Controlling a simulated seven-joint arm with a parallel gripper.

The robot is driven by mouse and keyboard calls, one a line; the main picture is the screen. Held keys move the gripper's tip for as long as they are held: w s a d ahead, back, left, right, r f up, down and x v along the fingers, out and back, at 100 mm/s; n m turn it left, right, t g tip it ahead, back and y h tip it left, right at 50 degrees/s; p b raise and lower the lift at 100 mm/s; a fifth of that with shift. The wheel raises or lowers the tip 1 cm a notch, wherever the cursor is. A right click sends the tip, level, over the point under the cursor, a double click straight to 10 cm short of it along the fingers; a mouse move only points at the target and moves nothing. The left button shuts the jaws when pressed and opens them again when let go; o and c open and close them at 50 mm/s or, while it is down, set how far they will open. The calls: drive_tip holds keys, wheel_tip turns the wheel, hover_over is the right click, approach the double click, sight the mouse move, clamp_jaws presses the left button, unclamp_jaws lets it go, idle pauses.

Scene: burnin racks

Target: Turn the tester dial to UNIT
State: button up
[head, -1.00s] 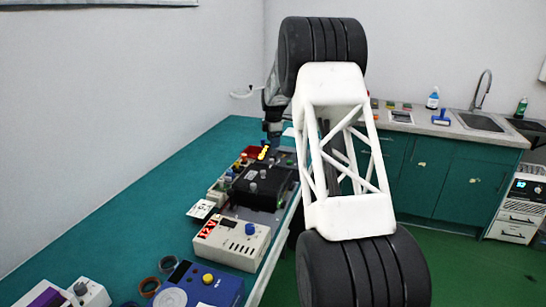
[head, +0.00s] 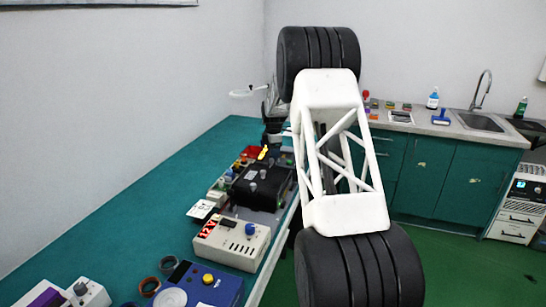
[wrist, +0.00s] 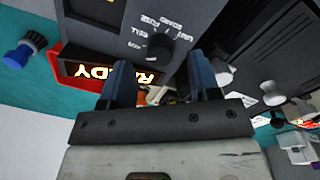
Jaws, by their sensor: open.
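In the wrist view, the tester (wrist: 105,12) is a dark grey panel with a round black dial (wrist: 160,46). White labels around the dial include CELL, BOARD, FUSE and UNIT, and UNIT (wrist: 183,32) is at its upper right. I cannot tell which label the dial points to. My gripper (wrist: 161,60) is open, with one dark finger on each side of the dial in the picture. No contact with the dial shows. In the head view, my gripper is at the far end of the bench, too small and too covered by my arm to make out.
In the head view, a black box (head: 262,185) and a cream meter (head: 230,240) stand along the green bench (head: 110,220). Its left side is mostly clear.

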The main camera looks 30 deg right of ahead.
drive_tip(key=shift+f, duration=1.35)
drive_tip(key=shift+c, duration=0.3)
drive_tip(key=c, duration=0.9)
drive_tip(key=shift+o, duration=0.2)
